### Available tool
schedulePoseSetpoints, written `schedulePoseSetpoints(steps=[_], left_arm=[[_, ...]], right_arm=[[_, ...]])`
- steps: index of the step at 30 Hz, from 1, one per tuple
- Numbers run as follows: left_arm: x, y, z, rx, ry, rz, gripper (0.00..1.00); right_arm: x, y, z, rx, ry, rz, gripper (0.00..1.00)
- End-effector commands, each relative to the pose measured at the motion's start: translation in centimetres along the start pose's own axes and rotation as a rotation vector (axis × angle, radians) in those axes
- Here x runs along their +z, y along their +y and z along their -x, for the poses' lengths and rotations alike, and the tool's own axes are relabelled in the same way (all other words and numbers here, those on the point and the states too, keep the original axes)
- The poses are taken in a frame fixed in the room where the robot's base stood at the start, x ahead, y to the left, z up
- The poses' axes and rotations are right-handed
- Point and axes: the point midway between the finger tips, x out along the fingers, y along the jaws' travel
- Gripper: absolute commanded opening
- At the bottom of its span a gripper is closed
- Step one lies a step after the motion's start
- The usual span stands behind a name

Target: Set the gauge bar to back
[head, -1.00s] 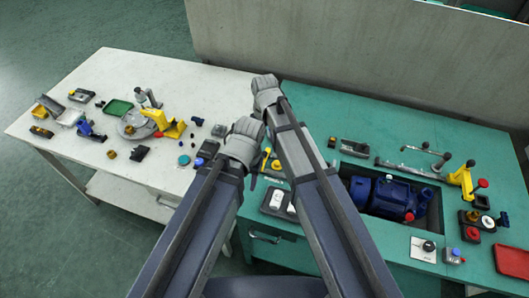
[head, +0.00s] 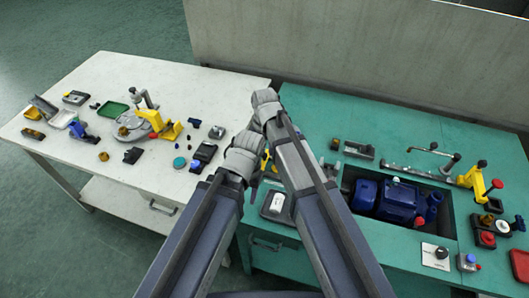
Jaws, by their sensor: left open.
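A long grey bar (head: 416,172) with upright handles lies along the back of the green bench, behind the blue pump; I cannot tell for sure that it is the gauge bar. My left gripper (head: 246,150) is the lower one, over the gap between the white table and the green bench. It is open, though its fingers are largely hidden. My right gripper (head: 266,104) is just above it in the picture, near the bench's back left corner. Its fingers cannot be made out. Both grippers are well to the left of the bar.
The blue pump (head: 398,203) sits in a recess in the green bench (head: 330,115). A yellow clamp (head: 477,181) and a red-knobbed block (head: 487,239) stand at the right. The white table (head: 190,90) holds several small parts. A grey wall (head: 360,50) rises behind the bench.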

Motion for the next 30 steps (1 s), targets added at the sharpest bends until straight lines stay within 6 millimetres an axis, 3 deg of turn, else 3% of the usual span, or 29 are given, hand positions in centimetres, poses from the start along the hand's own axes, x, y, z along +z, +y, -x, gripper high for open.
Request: schedulePoseSetpoints(steps=[1,12,30], left_arm=[[0.0,0.0,0.0,0.0,0.0,0.0,0.5],[0.0,0.0,-0.01,0.0,0.0,0.0,0.5],[0.0,0.0,-0.01,0.0,0.0,0.0,0.5]], right_arm=[[0.0,0.0,0.0,0.0,0.0,0.0,0.4],[0.0,0.0,-0.01,0.0,0.0,0.0,0.0],[0.0,0.0,-0.01,0.0,0.0,0.0,0.0]])
